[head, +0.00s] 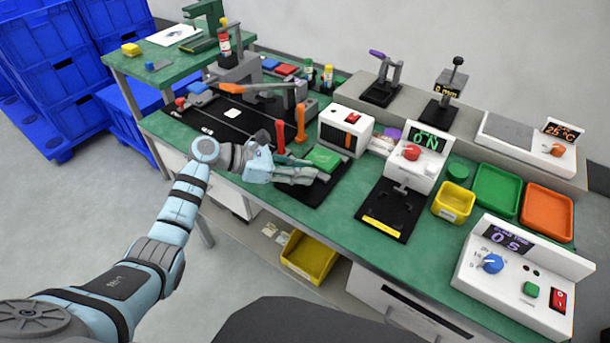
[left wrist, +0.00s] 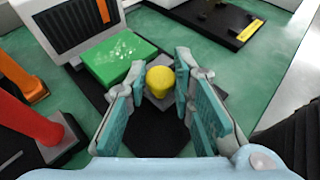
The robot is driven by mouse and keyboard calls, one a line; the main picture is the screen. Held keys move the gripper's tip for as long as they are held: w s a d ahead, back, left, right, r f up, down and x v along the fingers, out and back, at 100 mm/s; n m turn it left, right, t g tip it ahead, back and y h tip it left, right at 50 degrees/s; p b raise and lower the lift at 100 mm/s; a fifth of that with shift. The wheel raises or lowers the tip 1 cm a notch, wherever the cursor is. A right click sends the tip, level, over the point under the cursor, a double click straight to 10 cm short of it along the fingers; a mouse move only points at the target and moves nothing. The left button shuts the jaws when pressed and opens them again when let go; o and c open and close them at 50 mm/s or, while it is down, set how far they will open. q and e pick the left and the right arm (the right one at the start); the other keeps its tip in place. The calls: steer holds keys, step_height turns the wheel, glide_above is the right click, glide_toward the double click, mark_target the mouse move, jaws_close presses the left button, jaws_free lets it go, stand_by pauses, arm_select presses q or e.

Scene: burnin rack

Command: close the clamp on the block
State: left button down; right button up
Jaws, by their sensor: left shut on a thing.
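The green block (head: 323,157) lies on a black base plate (head: 315,195) in front of the white and dark unit with a red switch (head: 345,130). In the left wrist view the green block (left wrist: 118,58) is just beyond my fingers, up and to the left. A yellow knob (left wrist: 160,80), seen from above over a grey piece, stands beside the block; I take it as the clamp's handle. My left gripper (left wrist: 160,88) points down with a finger on each side of this knob, shut on it. In the head view my left gripper (head: 318,175) hides the knob and most of the clamp.
Red and orange handles (head: 280,136) of another fixture stand close left of my gripper. Yellow, green and orange trays (head: 548,212) lie farther right. Open green mat lies around the base plate.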

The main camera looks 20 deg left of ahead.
arm_select(q)
steer(key=shift+w+r, duration=0.2)
arm_select(e)
steer(key=shift+w, duration=0.1)
arm_select(q)
steer(key=c, duration=1.6)
jaws_free()
steer(key=shift+o, duration=0.8)
steer(key=shift+w+f, duration=0.1)
steer(key=shift+f, duration=0.05)
arm_select(e)
steer(key=shift+w, duration=0.15)
arm_select(q)
steer(key=shift+a, duration=0.1)
steer(key=v, duration=1.2)
steer(key=shift+f, duration=0.1)
